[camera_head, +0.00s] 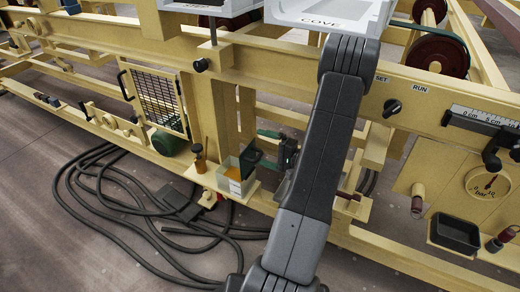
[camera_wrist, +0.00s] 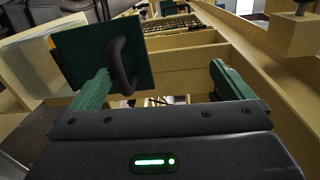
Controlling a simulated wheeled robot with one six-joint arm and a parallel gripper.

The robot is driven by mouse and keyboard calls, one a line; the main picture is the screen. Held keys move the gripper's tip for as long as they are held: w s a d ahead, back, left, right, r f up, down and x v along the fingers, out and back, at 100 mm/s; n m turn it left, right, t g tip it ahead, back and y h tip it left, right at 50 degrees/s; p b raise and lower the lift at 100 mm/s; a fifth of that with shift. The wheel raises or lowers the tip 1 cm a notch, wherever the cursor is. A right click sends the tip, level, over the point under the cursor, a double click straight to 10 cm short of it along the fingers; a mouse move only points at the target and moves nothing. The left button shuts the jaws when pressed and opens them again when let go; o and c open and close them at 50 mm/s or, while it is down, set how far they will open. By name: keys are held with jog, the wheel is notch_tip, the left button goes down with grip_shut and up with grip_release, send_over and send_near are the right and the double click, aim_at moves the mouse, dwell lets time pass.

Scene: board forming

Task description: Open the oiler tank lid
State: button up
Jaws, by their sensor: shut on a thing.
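The oiler tank (camera_head: 236,186) is a small pale box with orange inside, on a ledge of the yellow frame. Its dark green lid (camera_head: 250,160) stands steeply tilted up at the tank's right side, leaving the top uncovered. In the wrist view, the lid (camera_wrist: 85,50) carries a black curved handle (camera_wrist: 121,66). My gripper (camera_head: 266,150) is at the lid's right side. The exact contact is partly hidden. The tank (camera_wrist: 32,72) shows at left behind the lid.
A small amber-brown bottle (camera_head: 199,158) stands left of the tank. A mesh guard (camera_head: 157,98) and green motor (camera_head: 168,143) are further left. Yellow beams (camera_head: 275,65) run above. Black hoses (camera_head: 100,200) lie on the floor. A selector knob (camera_head: 392,108) is at right.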

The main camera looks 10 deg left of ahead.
jog(key=shift+d+r, duration=0.35)
jog(key=shift+d, duration=0.25)
jog(key=shift+c, duration=0.2)
jog(key=shift+s+d+f+b, duration=0.3)
jog(key=shift+d+b, duration=0.25)
jog(key=shift+d, duration=0.1)
jog(key=c, duration=1.3)
jog(key=d+f+b, duration=0.1)
jog(key=s+d+f+b, duration=0.1)
jog(key=shift+s+d+f, duration=0.15)
jog(key=shift+s+d, duration=0.05)
jog(key=shift+d, duration=0.1)
jog(key=shift+c, duration=0.2)
jog(key=shift+f+b, duration=0.15)
jog(key=shift+b, duration=0.35)
jog(key=shift+c, duration=0.5)
